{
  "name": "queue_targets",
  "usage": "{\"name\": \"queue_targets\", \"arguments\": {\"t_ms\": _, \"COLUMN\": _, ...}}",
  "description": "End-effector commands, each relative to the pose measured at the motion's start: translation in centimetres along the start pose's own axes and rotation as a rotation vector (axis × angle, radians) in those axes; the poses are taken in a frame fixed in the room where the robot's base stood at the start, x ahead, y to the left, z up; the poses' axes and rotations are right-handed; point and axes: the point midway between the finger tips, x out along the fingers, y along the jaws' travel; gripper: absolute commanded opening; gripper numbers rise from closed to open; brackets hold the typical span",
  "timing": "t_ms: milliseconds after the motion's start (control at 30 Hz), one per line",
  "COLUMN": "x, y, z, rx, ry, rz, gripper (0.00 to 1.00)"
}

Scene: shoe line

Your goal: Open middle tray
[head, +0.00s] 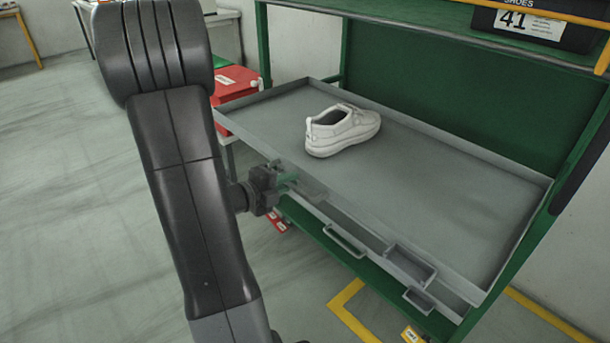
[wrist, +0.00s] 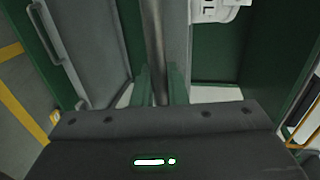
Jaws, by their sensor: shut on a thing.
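A wide grey tray (head: 440,205) extends out of the green rack in the head view, with a white shoe (head: 342,130) on it, left of its middle. My gripper (head: 287,181) is at the left part of the tray's front side, shut on a grey bar there that looks like its handle (head: 311,192). In the wrist view the bar (wrist: 156,45) runs between the two greenish fingers (wrist: 161,88). The fingers hide part of the bar. Part of the shoe shows at the top of the wrist view (wrist: 215,9).
Below the tray's front are another grey handle (head: 345,241) and label holders (head: 410,262). A black box marked 41 (head: 530,27) sits on the shelf above. A red box (head: 236,86) stands behind the tray's left end. Floor on the left is clear.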

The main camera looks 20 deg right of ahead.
Motion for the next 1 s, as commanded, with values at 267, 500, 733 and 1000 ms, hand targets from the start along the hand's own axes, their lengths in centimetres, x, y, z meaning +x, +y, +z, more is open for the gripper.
{"name": "queue_targets", "arguments": {"t_ms": 267, "x": -2.7, "y": 0.6, "z": 0.0, "rx": -0.001, "ry": -0.001, "rz": 0.001, "gripper": 0.00}}
{"name": "queue_targets", "arguments": {"t_ms": 500, "x": -3.2, "y": 0.7, "z": 0.0, "rx": -0.001, "ry": 0.000, "rz": 0.001, "gripper": 0.00}}
{"name": "queue_targets", "arguments": {"t_ms": 733, "x": -3.1, "y": 0.7, "z": 0.0, "rx": 0.000, "ry": 0.000, "rz": 0.001, "gripper": 0.00}}
{"name": "queue_targets", "arguments": {"t_ms": 1000, "x": -3.1, "y": 0.7, "z": 0.0, "rx": 0.000, "ry": 0.000, "rz": 0.000, "gripper": 0.32}}
